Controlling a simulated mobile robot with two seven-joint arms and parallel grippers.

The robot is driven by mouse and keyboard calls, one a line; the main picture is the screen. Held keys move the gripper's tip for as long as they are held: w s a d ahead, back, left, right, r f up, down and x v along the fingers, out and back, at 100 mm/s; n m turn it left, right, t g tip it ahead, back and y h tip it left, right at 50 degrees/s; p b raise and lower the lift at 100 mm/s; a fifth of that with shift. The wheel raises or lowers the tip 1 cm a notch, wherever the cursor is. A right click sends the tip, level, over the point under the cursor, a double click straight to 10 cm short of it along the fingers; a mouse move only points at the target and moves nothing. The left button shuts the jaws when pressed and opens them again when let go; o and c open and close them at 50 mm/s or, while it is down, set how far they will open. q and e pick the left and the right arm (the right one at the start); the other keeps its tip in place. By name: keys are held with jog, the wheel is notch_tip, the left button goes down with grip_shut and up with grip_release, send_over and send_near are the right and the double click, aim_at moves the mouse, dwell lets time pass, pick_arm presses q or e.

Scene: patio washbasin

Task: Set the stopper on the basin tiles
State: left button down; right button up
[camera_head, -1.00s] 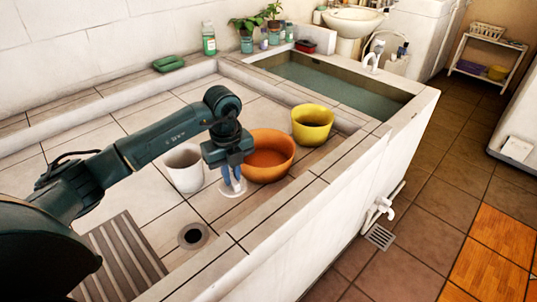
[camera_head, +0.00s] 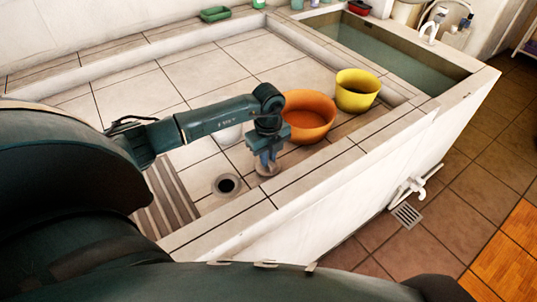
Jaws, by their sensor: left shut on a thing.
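My left gripper (camera_head: 266,158) points down over the tiled basin floor, near the front wall, and is shut on the stopper (camera_head: 268,171). The stopper is a small pale disc just below the fingertips, partly covered by them. I cannot tell whether it touches the tiles. The basin tiles (camera_head: 190,83) are large and cream with dark joints. The round drain hole (camera_head: 227,185) is open, to the lower left of the gripper. My right gripper is not in view.
An orange bowl (camera_head: 308,120) stands close to the right of the gripper, with a yellow pot (camera_head: 356,92) beyond it. A white cup (camera_head: 229,136) is mostly hidden behind my left forearm. A slatted board (camera_head: 170,195) lies left of the drain. The back tiles are clear.

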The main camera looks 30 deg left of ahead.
pick_arm(q)
jog(key=c, duration=1.9)
grip_release()
jog(key=shift+f, duration=0.1)
jog(key=o, duration=0.5)
jog(key=shift+c, duration=0.2)
